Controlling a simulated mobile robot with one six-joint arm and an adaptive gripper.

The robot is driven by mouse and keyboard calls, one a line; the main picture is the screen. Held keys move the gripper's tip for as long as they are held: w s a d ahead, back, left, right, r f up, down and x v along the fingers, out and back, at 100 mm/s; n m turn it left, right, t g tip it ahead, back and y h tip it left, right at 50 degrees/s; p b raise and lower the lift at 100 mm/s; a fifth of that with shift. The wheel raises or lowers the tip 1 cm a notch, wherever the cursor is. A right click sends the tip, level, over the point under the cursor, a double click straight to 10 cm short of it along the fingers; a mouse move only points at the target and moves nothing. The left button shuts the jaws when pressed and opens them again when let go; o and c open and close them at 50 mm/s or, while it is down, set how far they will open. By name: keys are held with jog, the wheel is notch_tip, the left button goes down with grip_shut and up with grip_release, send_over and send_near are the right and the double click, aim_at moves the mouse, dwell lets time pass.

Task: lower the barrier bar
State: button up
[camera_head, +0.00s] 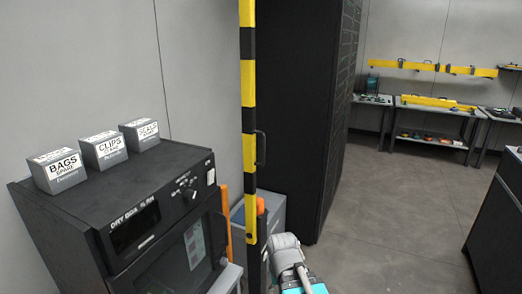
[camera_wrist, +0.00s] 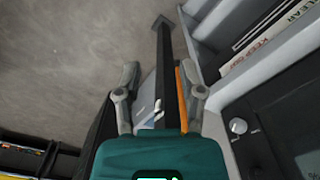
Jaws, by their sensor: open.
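The barrier bar (camera_head: 248,110) stands upright in the head view, a tall bar striped yellow and black, its top cut off by the picture edge. A small dark handle (camera_head: 261,150) sticks out from its right side. The bar's lower end is by a dark post with an orange top (camera_head: 260,205). My gripper (camera_wrist: 160,76) is open in the wrist view, its two grey fingers spread apart. A dark post (camera_wrist: 163,50) and an orange strip (camera_wrist: 181,95) show beyond and between the fingers. I cannot tell whether the fingers touch anything. The striped bar is not recognisable in the wrist view.
A dark dry box (camera_head: 120,210) at left carries several labelled small boxes (camera_head: 105,148). A tall dark cabinet (camera_head: 300,110) stands behind the bar. Open floor (camera_head: 400,200) lies to the right, with benches (camera_head: 435,120) at the back and a dark counter (camera_head: 500,230) at the right edge.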

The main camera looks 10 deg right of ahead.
jog(key=shift+w+r, duration=0.1)
jog(key=n+t+y+p, duration=0.8)
jog(key=n+y+p, duration=0.5)
jog(key=y+p, duration=0.25)
send_near(263, 161)
jog(key=d+r, duration=0.4)
jog(key=shift+s+f+y, duration=0.25)
jog(key=shift+y, duration=0.2)
jog(key=shift+a, duration=0.1)
jog(key=x, duration=1.3)
jog(key=shift+a+f, duration=0.15)
jog(key=shift+a, duration=0.25)
